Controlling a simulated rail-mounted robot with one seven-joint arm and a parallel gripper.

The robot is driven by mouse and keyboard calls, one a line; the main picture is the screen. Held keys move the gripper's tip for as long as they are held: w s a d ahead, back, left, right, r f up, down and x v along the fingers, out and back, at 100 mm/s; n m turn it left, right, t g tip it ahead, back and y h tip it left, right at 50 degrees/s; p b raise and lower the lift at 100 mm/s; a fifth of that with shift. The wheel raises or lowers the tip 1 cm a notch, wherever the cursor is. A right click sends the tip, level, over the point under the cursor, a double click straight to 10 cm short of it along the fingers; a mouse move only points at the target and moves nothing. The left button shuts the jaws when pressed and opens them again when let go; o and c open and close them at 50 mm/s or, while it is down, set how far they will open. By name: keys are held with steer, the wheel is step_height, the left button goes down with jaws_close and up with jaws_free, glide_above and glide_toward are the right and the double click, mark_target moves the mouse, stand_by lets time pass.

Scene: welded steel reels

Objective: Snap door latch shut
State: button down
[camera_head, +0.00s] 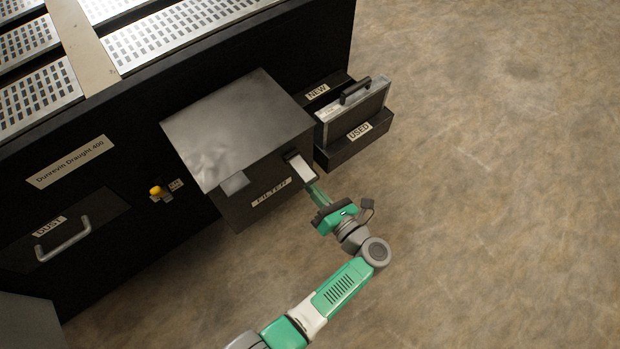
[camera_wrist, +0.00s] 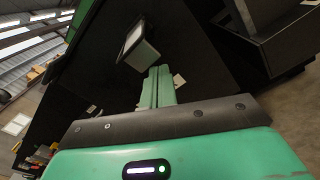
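The filter box (camera_head: 242,130) is a dark box with a grey metal top and a FILTER label on its front, on the side of the black machine. The latch (camera_head: 300,167), a pale plate with a dark mount, is at the right end of that front and appears to stand out from it. In the wrist view the latch (camera_wrist: 138,44) is just beyond the fingertips. My gripper (camera_head: 314,189) is just below and right of the latch. In the wrist view my gripper's green fingers (camera_wrist: 157,75) are together with nothing visible between them. Whether they touch the latch is unclear.
Right of the box are a NEW holder (camera_head: 318,91) and a USED holder (camera_head: 357,140) with a handled filter panel (camera_head: 352,112) in it. A yellow knob (camera_head: 156,191) and a DUST drawer handle (camera_head: 63,238) are to the left. The floor (camera_head: 480,200) at right is clear.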

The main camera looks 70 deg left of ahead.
mark_target(311, 180)
steer(key=shift+r, duration=0.15)
steer(key=shift+w+d+r+p, duration=0.15)
steer(key=shift+d+r+p, duration=0.25)
steer(key=shift+r+p, duration=0.4)
steer(key=shift+f, duration=0.2)
steer(key=shift+r, duration=0.15)
steer(key=shift+w+d+r+p, duration=0.1)
steer(key=shift+d+r+p, duration=0.15)
steer(key=shift+r+p, duration=0.5)
steer(key=shift+p, duration=0.4)
steer(key=shift+d+r+p, duration=0.1)
steer(key=shift+r+p, duration=0.45)
steer(key=shift+p, duration=0.2)
steer(key=shift+r, duration=0.15)
